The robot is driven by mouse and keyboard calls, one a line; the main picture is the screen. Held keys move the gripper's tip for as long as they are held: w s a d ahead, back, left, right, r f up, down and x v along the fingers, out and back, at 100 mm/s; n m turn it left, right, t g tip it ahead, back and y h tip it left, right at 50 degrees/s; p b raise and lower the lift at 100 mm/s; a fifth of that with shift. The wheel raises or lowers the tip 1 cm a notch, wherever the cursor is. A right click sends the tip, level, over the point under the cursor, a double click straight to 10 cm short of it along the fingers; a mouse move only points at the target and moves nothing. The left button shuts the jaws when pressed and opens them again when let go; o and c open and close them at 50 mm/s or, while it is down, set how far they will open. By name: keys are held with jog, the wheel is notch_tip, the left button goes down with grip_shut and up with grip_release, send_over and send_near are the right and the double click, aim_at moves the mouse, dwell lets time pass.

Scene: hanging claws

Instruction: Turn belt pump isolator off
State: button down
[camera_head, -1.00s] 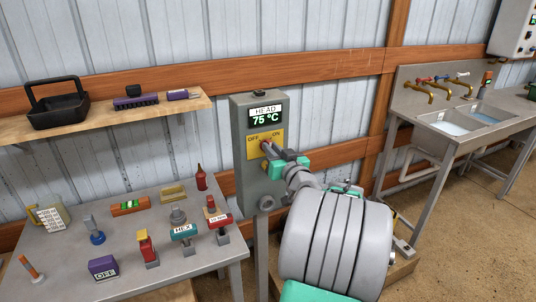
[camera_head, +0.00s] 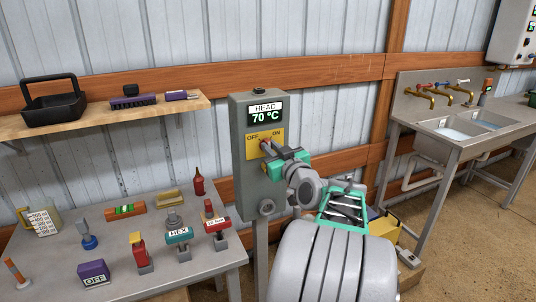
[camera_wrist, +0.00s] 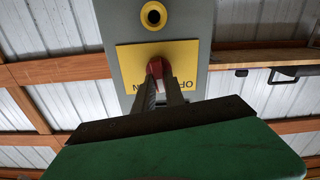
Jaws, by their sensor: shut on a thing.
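The isolator is a grey box (camera_head: 243,185) on a post, with a display reading HEAD 70 °C and a yellow plate (camera_head: 252,143) marked OFF on the left and ON on the right. Its red knob (camera_head: 263,145) is on the plate and shows in the wrist view (camera_wrist: 155,66) too. My gripper (camera_head: 270,150) is shut on the red knob. In the wrist view my fingers (camera_wrist: 160,88) reach up to the knob and hide part of the plate. The knob's exact angle is hard to tell.
A grey table (camera_head: 120,265) at left holds labelled tools, a jug and a purple OFF block (camera_head: 94,273). A shelf (camera_head: 100,122) above carries a black basket (camera_head: 53,103). A sink bench (camera_head: 455,140) stands at right. My arm fills the lower middle.

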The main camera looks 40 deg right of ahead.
jog(key=shift+f+n+b, duration=0.25)
jog(key=shift+n+b, duration=0.15)
jog(key=shift+b, duration=0.6)
jog(key=shift+r, duration=0.15)
jog(key=shift+a+f+n+b, duration=0.15)
jog(key=shift+n+b, duration=0.65)
jog(key=shift+b, duration=0.85)
jog(key=n+b, duration=0.4)
jog(key=b, duration=0.4)
jog(key=shift+f, duration=0.15)
jog(key=c, duration=1.1)
grip_release()
jog(key=shift+r, duration=0.3)
jog(key=b+v, duration=0.4)
jog(key=v, duration=0.2)
